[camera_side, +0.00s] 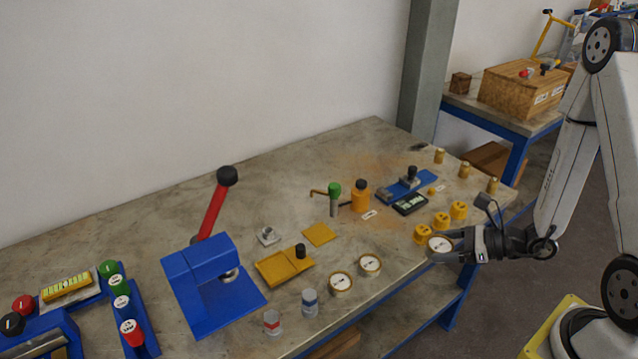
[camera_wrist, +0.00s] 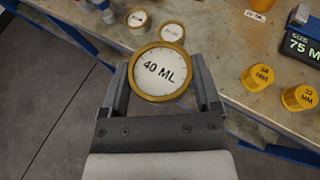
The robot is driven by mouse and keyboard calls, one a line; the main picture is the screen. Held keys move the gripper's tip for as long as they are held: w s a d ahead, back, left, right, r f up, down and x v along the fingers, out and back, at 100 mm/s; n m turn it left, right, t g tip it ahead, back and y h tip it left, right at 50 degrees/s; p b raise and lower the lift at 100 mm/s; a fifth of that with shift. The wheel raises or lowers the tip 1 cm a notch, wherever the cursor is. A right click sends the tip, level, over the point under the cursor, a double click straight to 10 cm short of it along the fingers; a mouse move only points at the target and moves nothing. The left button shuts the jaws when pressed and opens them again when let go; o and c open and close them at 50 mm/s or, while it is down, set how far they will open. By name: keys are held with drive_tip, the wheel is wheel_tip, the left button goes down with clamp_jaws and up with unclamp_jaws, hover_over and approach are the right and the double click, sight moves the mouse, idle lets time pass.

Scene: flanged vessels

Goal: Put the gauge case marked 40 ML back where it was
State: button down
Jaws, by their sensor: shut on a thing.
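The gauge case marked 40 ML (camera_wrist: 160,72) is round, with a brass rim and a white face. My gripper (camera_wrist: 160,85) is shut on it, one finger on each side, and its label faces the wrist camera. In the side view my gripper (camera_side: 450,246) holds the gauge case (camera_side: 439,244) near the table's front edge, beside the yellow cylinders. Two similar gauge cases, a left one (camera_side: 341,283) and a right one (camera_side: 370,265), stand on the table. They also show in the wrist view, left (camera_wrist: 138,20) and right (camera_wrist: 172,32); I cannot read their labels.
Several yellow cylinders (camera_side: 441,221) stand just behind my gripper. A blue press with a red lever (camera_side: 212,280) stands left of centre. Grey cylinders with red (camera_side: 272,322) and blue (camera_side: 309,303) bands are near the front edge. A yellow tray (camera_side: 284,268) lies behind the gauges.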

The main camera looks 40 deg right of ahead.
drive_tip(key=shift+s+d+r, duration=0.1)
drive_tip(key=shift+s+d, duration=0.2)
drive_tip(key=shift+s, duration=0.3)
drive_tip(key=w+d+f, duration=0.1)
drive_tip(key=w+f, duration=0.3)
drive_tip(key=w, duration=0.5)
hover_over(398, 255)
drive_tip(key=f, duration=0.5)
drive_tip(key=shift+s+a, duration=0.1)
drive_tip(key=shift+s, duration=0.2)
drive_tip(key=shift+w+f, duration=0.1)
drive_tip(key=shift+f, duration=0.05)
drive_tip(key=shift+f, duration=0.1)
drive_tip(key=shift+w+f, duration=0.25)
drive_tip(key=shift+f, duration=1.5)
drive_tip(key=shift+f, duration=0.1)
